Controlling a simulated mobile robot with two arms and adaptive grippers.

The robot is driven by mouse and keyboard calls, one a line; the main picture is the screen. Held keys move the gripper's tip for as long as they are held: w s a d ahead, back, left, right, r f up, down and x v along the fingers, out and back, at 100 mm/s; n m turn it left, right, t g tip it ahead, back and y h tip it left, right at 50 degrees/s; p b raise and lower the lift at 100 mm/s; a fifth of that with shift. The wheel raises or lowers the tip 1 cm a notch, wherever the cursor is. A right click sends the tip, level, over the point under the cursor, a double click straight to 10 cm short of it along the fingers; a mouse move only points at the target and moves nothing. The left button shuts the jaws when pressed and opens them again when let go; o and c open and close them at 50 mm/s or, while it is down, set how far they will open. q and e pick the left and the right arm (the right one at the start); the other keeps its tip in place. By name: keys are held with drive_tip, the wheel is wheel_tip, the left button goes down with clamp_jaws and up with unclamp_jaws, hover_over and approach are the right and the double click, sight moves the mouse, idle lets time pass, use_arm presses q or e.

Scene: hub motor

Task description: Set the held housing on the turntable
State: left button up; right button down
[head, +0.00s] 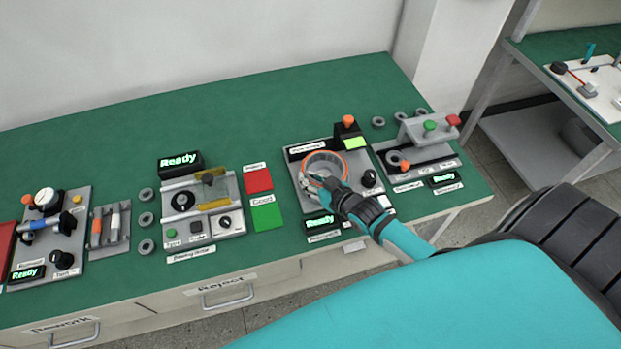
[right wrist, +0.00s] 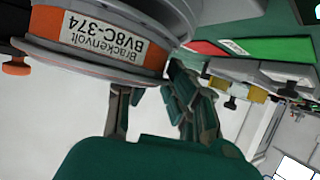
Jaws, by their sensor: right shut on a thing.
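The housing (head: 325,160) is a silver ring with an orange rim, over the grey station plate (head: 299,160) right of the table's middle. In the right wrist view the housing (right wrist: 150,60) fills the top left, with a white label reading "Brackenvolt BV8C-374". My right gripper (head: 327,186) is shut on its near side; its dark fingers also show in the right wrist view (right wrist: 155,105). The turntable is hidden under or behind the housing, and I cannot tell whether the housing touches it. My left gripper is not in view.
A black post with an orange knob (head: 348,120) stands just behind the housing, and a black knob (head: 369,178) to its right. A fixture with green and red buttons (head: 428,131) is further right. Red (head: 258,180) and green (head: 267,217) pads lie left. The back of the table is clear.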

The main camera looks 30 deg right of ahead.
drive_tip(key=shift+f, duration=0.3)
idle(0.4)
idle(0.3)
drive_tip(key=c, duration=0.9)
unclamp_jaws()
drive_tip(key=shift+f, duration=0.1)
drive_tip(key=shift+r+p, duration=3.4)
drive_tip(key=shift+r, duration=0.2)
